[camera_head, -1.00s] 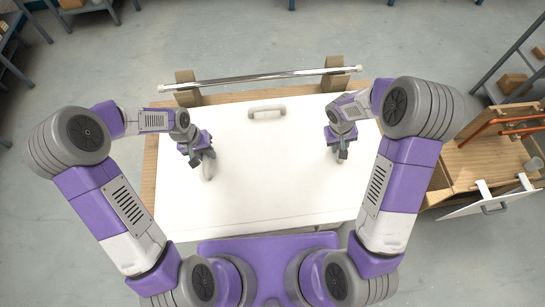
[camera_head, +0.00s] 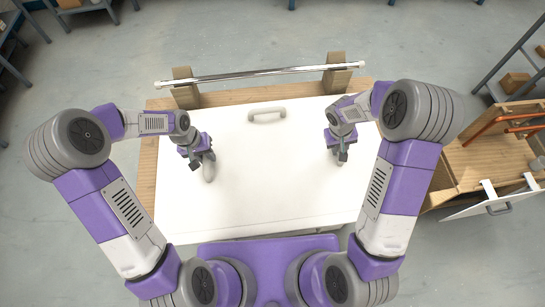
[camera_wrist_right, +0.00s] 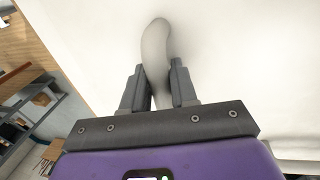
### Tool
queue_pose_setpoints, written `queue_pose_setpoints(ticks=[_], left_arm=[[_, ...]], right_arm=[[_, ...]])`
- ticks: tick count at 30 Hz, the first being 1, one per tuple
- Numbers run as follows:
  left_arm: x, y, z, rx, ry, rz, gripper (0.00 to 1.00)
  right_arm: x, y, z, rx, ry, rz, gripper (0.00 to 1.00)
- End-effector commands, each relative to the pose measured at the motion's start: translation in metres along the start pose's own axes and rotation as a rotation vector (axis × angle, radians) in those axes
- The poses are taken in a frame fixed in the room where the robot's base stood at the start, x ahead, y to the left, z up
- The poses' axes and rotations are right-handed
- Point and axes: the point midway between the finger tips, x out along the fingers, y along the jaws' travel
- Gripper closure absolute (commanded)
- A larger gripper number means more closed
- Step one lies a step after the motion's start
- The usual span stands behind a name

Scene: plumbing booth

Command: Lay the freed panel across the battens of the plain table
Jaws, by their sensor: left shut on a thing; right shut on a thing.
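The white panel (camera_head: 262,180) lies flat over the wooden table (camera_head: 147,165) and covers most of its top. Any battens are hidden beneath it, and I cannot tell whether the panel touches them. My left gripper (camera_head: 201,157) is shut on a pale handle (camera_head: 209,172) on the panel's left side. My right gripper (camera_head: 341,153) is shut on a handle on the right side. The right wrist view shows that curved grey handle (camera_wrist_right: 155,42) between the fingers of the right gripper (camera_wrist_right: 157,83). A third handle (camera_head: 267,114) near the far edge is free.
A chrome pipe (camera_head: 262,74) rests on two wooden blocks (camera_head: 185,92) along the table's far edge. A wooden cabinet (camera_head: 480,160) with copper pipes and a white door (camera_head: 490,206) stands at the right. Shelves (camera_head: 520,60) stand further right. Floor beyond the table is clear.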

Motion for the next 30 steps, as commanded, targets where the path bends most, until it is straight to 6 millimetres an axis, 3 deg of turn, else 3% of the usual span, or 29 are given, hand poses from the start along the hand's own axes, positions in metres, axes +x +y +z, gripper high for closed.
queue_pose_setpoints(ticks=[8,9,13,23,30], left_arm=[[0.014,-0.003,-0.001,0.0,0.002,0.0,1.0],[0.012,-0.003,0.0,0.0,0.0,0.0,0.66],[0.011,-0.003,0.0,0.0,0.0,0.0,0.47],[0.008,-0.002,0.0,0.0,0.001,0.0,0.47],[-0.03,-0.002,-0.002,-0.001,0.007,0.0,0.47]], right_arm=[[0.014,-0.002,-0.001,0.0,0.002,0.001,1.0],[0.012,-0.002,0.0,0.0,0.0,0.0,0.66],[0.011,-0.002,0.0,0.0,0.0,0.0,0.47],[0.011,-0.002,0.0,0.0,0.0,0.0,0.47],[0.011,-0.002,0.0,0.0,0.0,0.0,0.47]])
